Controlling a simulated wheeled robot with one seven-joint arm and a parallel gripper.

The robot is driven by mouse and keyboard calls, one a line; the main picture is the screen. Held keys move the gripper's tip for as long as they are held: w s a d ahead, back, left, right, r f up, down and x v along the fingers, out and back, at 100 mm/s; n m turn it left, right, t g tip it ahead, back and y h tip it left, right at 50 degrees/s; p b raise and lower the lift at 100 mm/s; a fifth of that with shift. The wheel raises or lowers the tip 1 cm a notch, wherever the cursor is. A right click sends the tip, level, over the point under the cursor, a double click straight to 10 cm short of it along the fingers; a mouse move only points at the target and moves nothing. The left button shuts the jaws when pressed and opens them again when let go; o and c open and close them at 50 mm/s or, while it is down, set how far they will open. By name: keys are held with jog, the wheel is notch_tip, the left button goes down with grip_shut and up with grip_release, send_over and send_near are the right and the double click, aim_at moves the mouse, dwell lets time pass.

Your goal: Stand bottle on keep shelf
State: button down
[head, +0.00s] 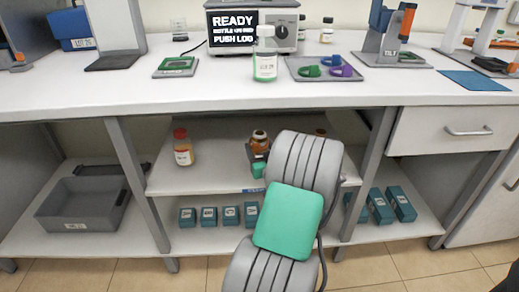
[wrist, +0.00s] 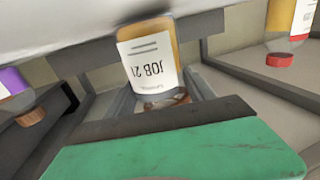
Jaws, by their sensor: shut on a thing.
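An amber bottle with a white label reading "JOB 21" (wrist: 151,65) is between the fingers of my gripper (wrist: 160,92) in the wrist view, which shows the scene upside down. In the head view the same bottle (head: 259,138) looks upright over the upper under-bench shelf (head: 215,170). My gripper (head: 259,166) is shut on it, low in the opening, partly hidden by my arm. The bottle's base is hidden, so I cannot tell whether it touches the shelf.
A red-capped bottle (head: 183,148) stands left on the shelf. Another bottle (head: 320,132) is half hidden behind my arm at right. Small teal boxes (head: 209,216) line the lower shelf. A grey bin (head: 82,204) sits left. The bench top (head: 200,87) overhangs the shelf.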

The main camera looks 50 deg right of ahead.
jog(key=shift+c, duration=1.8)
grip_release()
jog(key=shift+f, duration=0.1)
